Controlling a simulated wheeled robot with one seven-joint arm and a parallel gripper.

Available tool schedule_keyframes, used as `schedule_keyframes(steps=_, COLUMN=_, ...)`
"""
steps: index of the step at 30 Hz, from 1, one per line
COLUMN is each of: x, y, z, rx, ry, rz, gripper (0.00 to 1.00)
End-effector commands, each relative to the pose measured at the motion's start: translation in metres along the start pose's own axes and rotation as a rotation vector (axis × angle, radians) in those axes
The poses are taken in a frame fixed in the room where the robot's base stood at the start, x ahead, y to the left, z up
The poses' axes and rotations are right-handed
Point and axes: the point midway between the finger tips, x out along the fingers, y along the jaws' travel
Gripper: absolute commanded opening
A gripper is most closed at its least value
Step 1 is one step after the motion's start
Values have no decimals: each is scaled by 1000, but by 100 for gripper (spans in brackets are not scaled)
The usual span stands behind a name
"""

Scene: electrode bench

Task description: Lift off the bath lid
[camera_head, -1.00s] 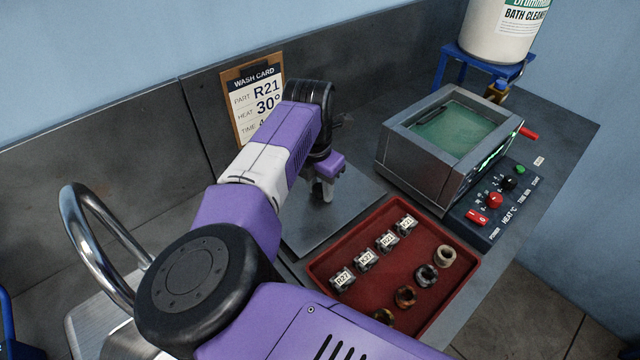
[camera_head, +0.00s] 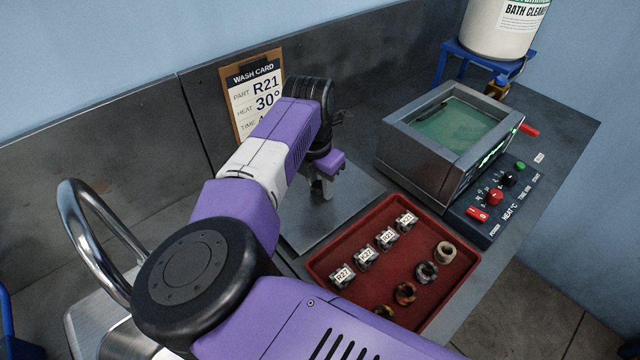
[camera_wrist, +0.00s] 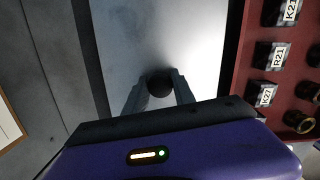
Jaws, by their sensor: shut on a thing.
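The bath (camera_head: 420,160) is a grey metal box on the right of the bench; its top is open and shows green liquid. The lid (camera_head: 345,215), a flat grey plate, appears to lie on the bench left of the bath; it also fills the middle of the wrist view (camera_wrist: 160,30). My gripper (camera_head: 324,190) is over the lid, pointing down. In the wrist view my gripper (camera_wrist: 158,92) has its fingers on either side of a round black knob (camera_wrist: 159,82) on the lid, shut on it.
A red tray (camera_head: 385,315) of tagged parts and rings lies just in front of the lid. A control panel (camera_head: 500,200) adjoins the bath's front. A wash card (camera_head: 255,95) leans at the back wall. A cleaner container (camera_head: 497,35) stands on a blue stand.

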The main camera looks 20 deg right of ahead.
Motion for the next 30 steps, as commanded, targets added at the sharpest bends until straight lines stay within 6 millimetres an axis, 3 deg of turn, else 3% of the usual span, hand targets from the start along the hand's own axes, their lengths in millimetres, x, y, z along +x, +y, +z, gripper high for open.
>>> schedule_keyframes(steps=30, x=9, y=0, z=-1, rx=0, ry=-1, rz=1, gripper=0)
